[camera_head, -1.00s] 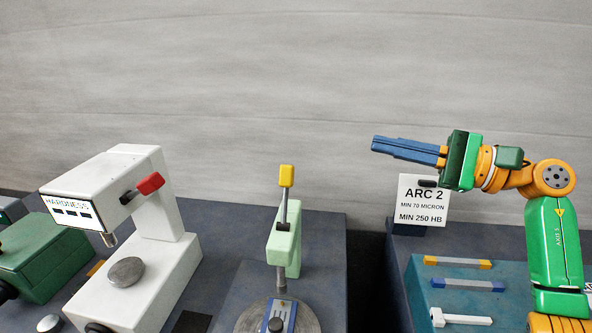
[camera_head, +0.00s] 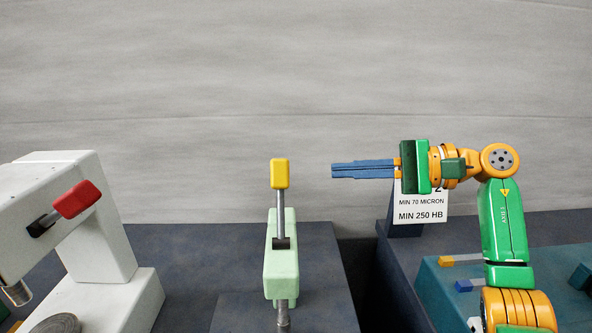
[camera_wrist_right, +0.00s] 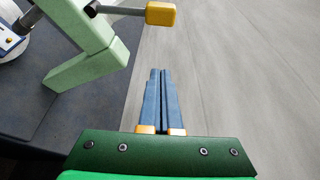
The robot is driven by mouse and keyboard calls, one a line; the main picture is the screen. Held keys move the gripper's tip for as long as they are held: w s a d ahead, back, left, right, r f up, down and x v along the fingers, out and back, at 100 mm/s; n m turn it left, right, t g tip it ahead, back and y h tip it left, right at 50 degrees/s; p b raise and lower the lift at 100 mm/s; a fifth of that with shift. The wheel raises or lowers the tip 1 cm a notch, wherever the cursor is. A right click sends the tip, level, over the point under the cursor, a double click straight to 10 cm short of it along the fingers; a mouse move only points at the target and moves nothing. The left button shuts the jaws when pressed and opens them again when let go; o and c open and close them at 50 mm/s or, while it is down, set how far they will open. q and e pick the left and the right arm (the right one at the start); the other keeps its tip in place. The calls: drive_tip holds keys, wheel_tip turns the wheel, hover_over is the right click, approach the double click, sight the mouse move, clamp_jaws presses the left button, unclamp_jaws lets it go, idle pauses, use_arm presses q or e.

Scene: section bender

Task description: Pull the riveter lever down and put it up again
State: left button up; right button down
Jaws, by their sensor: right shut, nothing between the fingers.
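The riveter is a pale green upright body (camera_head: 281,262) on the middle bench in the head view. Its grey lever rises from the top and ends in a yellow knob (camera_head: 280,173); the lever stands up. My right gripper (camera_head: 334,171) is shut and empty. It points left at about knob height, to the right of the knob and apart from it. In the right wrist view the blue fingers (camera_wrist_right: 162,75) are together, and the yellow knob (camera_wrist_right: 161,14) shows beyond them near the top. My left gripper is not in view.
A white hardness tester (camera_head: 100,240) with a red-tipped lever (camera_head: 76,199) stands on the left. A white sign (camera_head: 420,212) stands behind my right arm. A dark gap (camera_head: 362,275) separates the benches.

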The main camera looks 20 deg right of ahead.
sight(280, 202)
drive_tip(key=w+a+p, duration=0.1)
drive_tip(key=a+p, duration=0.4)
drive_tip(key=a, duration=0.3)
drive_tip(key=shift+w+a+r, duration=0.2)
drive_tip(key=shift+a+r, duration=0.05)
drive_tip(key=shift+r, duration=0.05)
drive_tip(key=shift+w, duration=0.1)
